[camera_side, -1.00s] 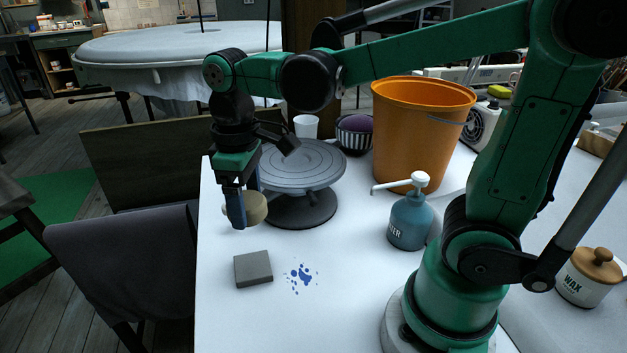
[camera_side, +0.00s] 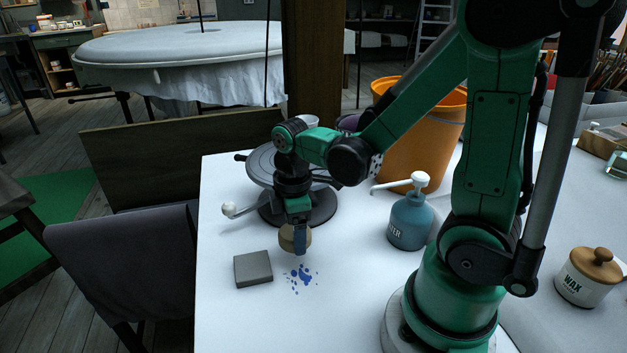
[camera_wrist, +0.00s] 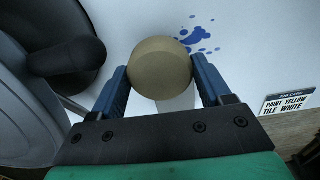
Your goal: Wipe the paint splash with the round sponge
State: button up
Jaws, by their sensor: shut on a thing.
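The round tan sponge (camera_side: 290,238) is held between the fingers of my gripper (camera_side: 301,240), a little above the white table, just behind the paint splash. In the wrist view the sponge (camera_wrist: 160,68) sits between the two blue fingertips of my gripper (camera_wrist: 162,72). The blue paint splash (camera_side: 301,275) is a cluster of spots on the table. In the wrist view the splash (camera_wrist: 199,37) shows just beyond the sponge, partly hidden by it.
A grey block (camera_side: 253,269) lies left of the splash. A blue pump bottle (camera_side: 410,222) stands to the right. A turntable (camera_side: 264,168) stands behind, with a white-knobbed tool (camera_side: 229,209) near it. A label card (camera_wrist: 288,101) shows in the wrist view.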

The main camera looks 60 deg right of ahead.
aim_at(300, 285)
jog(key=shift+f, duration=0.85)
jog(key=shift+s+a+f, duration=0.2)
jog(key=shift+a+f, duration=0.05)
jog(key=shift+f, duration=0.3)
jog(key=shift+s+a+f, duration=0.15)
jog(key=shift+a+f, duration=0.05)
jog(key=shift+f, duration=0.35)
jog(key=shift+s+a, duration=0.9)
jog(key=shift+a, duration=0.2)
jog(key=shift+s+a, duration=0.9)
jog(key=shift+a, duration=0.15)
jog(key=shift+w+d+f, duration=0.1)
jog(key=shift+w+d, duration=0.2)
jog(key=shift+w, duration=0.1)
jog(key=shift+w+d, duration=0.9)
jog(key=shift+d, duration=0.2)
jog(key=shift+w+d, duration=0.85)
jog(key=shift+d, duration=0.25)
jog(key=shift+w+d, duration=0.1)
jog(key=shift+d, duration=0.05)
notch_tip(300, 285, up, 3)
jog(key=shift+r, duration=2.5)
